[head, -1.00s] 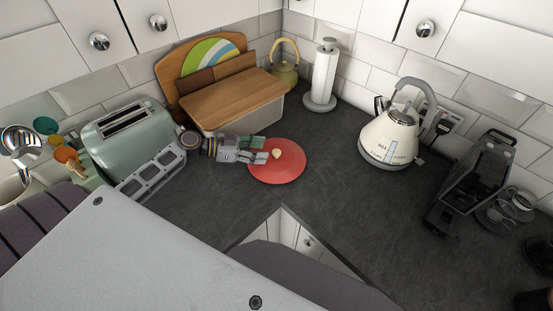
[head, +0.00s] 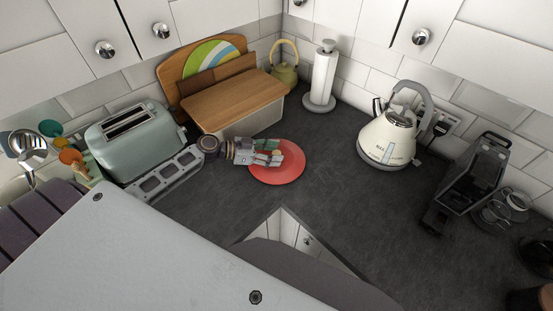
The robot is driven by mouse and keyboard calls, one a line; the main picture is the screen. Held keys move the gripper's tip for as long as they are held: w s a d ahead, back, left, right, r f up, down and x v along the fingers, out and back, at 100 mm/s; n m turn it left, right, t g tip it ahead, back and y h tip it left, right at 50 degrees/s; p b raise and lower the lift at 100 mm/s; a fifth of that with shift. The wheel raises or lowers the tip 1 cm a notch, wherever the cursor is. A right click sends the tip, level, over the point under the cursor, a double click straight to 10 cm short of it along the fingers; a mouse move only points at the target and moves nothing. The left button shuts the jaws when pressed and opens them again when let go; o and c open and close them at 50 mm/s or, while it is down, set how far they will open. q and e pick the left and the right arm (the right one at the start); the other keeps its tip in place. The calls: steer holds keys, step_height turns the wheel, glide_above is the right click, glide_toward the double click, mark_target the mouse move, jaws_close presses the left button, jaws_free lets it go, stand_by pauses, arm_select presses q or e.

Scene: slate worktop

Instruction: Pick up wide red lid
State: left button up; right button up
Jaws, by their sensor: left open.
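The wide red lid (head: 285,174) lies flat on the slate worktop, near the inner corner of the counter. Its small light knob (head: 277,153) is partly hidden by my left gripper. My left gripper (head: 276,155) comes in from the left over the lid's far left part, with its open fingers at the knob. I cannot tell whether the fingers touch the knob. My right gripper is not in view.
A green toaster (head: 136,141) and a wooden-topped bread bin (head: 236,104) stand left of and behind the lid. A paper towel holder (head: 322,78) and a cream kettle (head: 388,138) stand behind and right.

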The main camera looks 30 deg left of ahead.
mark_target(273, 153)
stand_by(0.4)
arm_select(q)
jaws_close()
stand_by(0.4)
steer(key=shift+r, duration=0.75)
step_height(273, 153, up, 8)
steer(key=shift+f+b, duration=0.2)
steer(key=shift+b, duration=0.5)
steer(key=shift+r, duration=0.5)
steer(key=shift+s+f, duration=0.1)
